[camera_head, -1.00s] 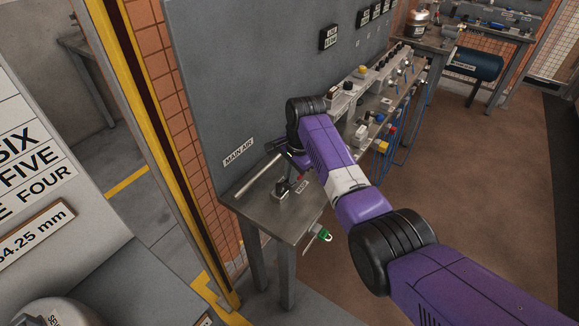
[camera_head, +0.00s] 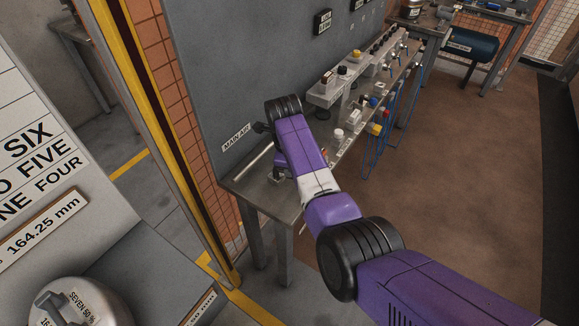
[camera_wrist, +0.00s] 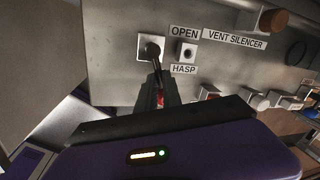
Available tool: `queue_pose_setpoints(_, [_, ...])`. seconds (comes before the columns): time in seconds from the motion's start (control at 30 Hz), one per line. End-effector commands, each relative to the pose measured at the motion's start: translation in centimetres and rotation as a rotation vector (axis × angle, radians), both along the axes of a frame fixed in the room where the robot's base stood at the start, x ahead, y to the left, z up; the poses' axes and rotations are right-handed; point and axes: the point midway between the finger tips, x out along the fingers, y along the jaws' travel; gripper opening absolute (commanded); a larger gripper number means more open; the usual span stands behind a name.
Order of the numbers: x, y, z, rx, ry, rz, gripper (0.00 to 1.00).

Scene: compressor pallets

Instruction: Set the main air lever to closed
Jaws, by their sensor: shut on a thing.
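The main air lever (camera_wrist: 152,51) is a dark handle on a square pale plate on the steel bench, close to the OPEN label (camera_wrist: 184,32). My gripper (camera_wrist: 157,84) is shut on the lever in the wrist view; the dark fingers hide most of its handle. There my arm covers the fingers and most of the lever. The lever's exact angle cannot be told.
A hasp hole (camera_wrist: 187,53) with a HASP label (camera_wrist: 184,69) sits right beside the lever. A pale rod (camera_head: 252,162) lies along the bench's left edge. Valves and blocks (camera_head: 340,88) line the bench further back. A grey panel (camera_head: 225,75) rises behind it.

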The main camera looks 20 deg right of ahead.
Motion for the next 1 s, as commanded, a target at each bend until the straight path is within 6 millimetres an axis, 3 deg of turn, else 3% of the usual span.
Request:
queue_pose_setpoints(0.43, [-0.8,1.0,-0.1,0.0,0.0,-0.301,0.0])
queue_pose_setpoints(1.0, [-1.0,1.3,0.0,0.001,0.001,-0.386,0.0])
